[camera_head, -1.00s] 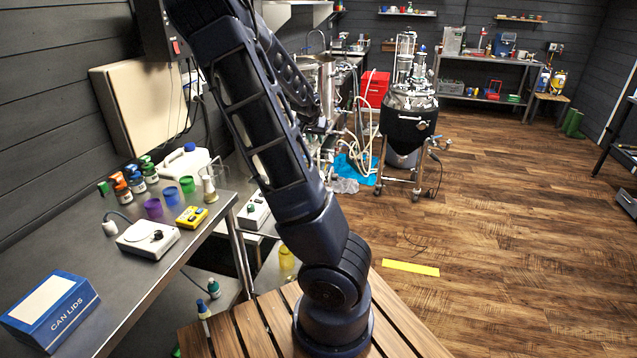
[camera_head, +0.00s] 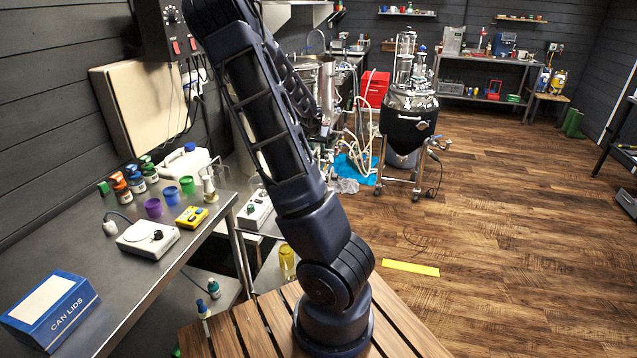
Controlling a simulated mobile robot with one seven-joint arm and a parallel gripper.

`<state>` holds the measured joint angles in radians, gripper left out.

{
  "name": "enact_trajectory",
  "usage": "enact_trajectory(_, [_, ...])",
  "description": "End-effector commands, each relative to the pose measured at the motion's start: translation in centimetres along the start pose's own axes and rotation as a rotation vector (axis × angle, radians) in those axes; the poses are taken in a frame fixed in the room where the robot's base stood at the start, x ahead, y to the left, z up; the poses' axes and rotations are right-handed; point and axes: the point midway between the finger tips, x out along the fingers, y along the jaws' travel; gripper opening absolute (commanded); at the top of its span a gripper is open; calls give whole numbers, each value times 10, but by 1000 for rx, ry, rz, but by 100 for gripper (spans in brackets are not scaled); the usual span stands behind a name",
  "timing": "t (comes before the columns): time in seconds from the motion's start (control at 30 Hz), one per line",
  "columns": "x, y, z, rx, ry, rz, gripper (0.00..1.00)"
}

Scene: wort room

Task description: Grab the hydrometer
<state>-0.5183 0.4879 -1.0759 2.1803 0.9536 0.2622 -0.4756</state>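A small clear cylinder (camera_head: 208,190) with amber liquid stands near the right end of the steel bench, beside the coloured cups. A thin, pale stem seems to rise from it, which may be the hydrometer; it is too small to be sure. My arm rises from the slatted wooden top in the foreground and leans up and left. Its upper part leaves the top of the picture, and a second link slants down behind it. I cannot make out my gripper.
The steel bench (camera_head: 70,235) holds a blue can lids box (camera_head: 50,305), a white stirrer plate (camera_head: 147,238), a yellow meter (camera_head: 191,217), cups, bottles and a white jug (camera_head: 184,163). A black-jacketed fermenter (camera_head: 408,122) stands farther back. The wooden floor at right is mostly clear.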

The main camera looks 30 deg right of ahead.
Motion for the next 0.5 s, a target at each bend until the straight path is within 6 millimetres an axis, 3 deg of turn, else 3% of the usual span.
enact_trajectory(0.5, [43,3,6,1,0,2,29])
